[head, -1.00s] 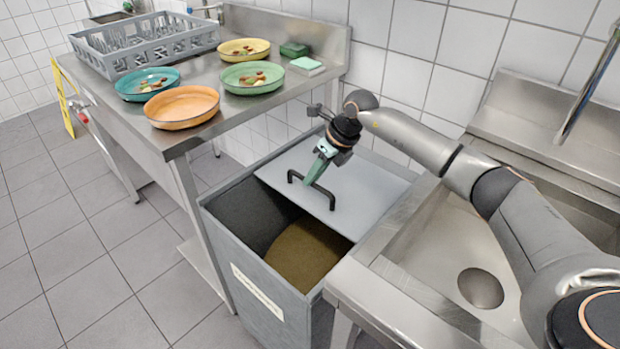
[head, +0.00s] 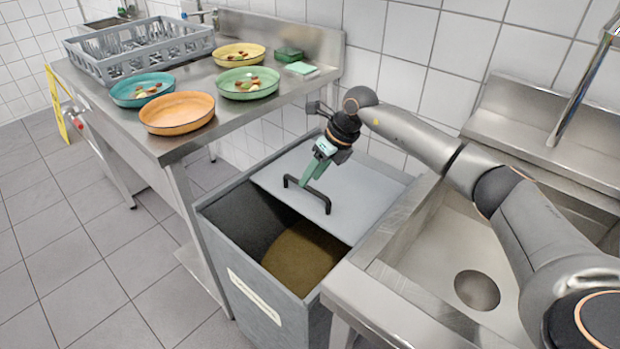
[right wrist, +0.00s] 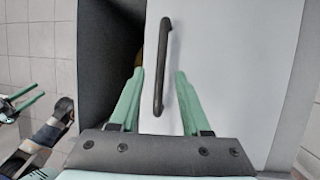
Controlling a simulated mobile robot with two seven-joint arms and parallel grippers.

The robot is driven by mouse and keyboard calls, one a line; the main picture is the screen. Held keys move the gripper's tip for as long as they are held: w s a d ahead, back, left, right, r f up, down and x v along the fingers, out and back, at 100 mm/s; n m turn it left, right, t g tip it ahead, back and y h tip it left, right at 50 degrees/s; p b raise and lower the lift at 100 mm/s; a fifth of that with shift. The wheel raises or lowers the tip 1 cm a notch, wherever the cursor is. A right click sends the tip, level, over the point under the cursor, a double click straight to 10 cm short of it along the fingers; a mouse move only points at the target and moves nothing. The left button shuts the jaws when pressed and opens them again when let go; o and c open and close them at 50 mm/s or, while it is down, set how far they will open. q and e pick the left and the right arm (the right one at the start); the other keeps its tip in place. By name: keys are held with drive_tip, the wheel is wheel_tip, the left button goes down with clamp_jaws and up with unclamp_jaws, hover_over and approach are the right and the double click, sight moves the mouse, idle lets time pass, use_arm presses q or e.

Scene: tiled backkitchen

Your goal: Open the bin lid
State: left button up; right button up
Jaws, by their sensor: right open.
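The grey bin (head: 205,213) stands between the metal table and the sink. Its light grey lid (head: 360,185) covers the back right part, and the front left part is uncovered, showing a brown surface inside. A dark bar handle (head: 325,201) is on the lid near its front left edge. My right gripper (head: 306,187) is at the handle. In the right wrist view my right gripper (right wrist: 160,74) is open, with the handle (right wrist: 162,62) between its green fingers and gaps on both sides.
The metal table (head: 205,140) at left holds several plates, a grey dish rack (head: 140,52) and sponges. The steel sink (head: 455,255) is close on the bin's right, under my right arm. A tiled wall is behind.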

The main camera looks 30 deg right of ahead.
drive_tip(key=v, duration=1)
drive_tip(key=shift+r+p, duration=0.25)
drive_tip(key=shift+p, duration=0.05)
drive_tip(key=shift+s+d, duration=0.1)
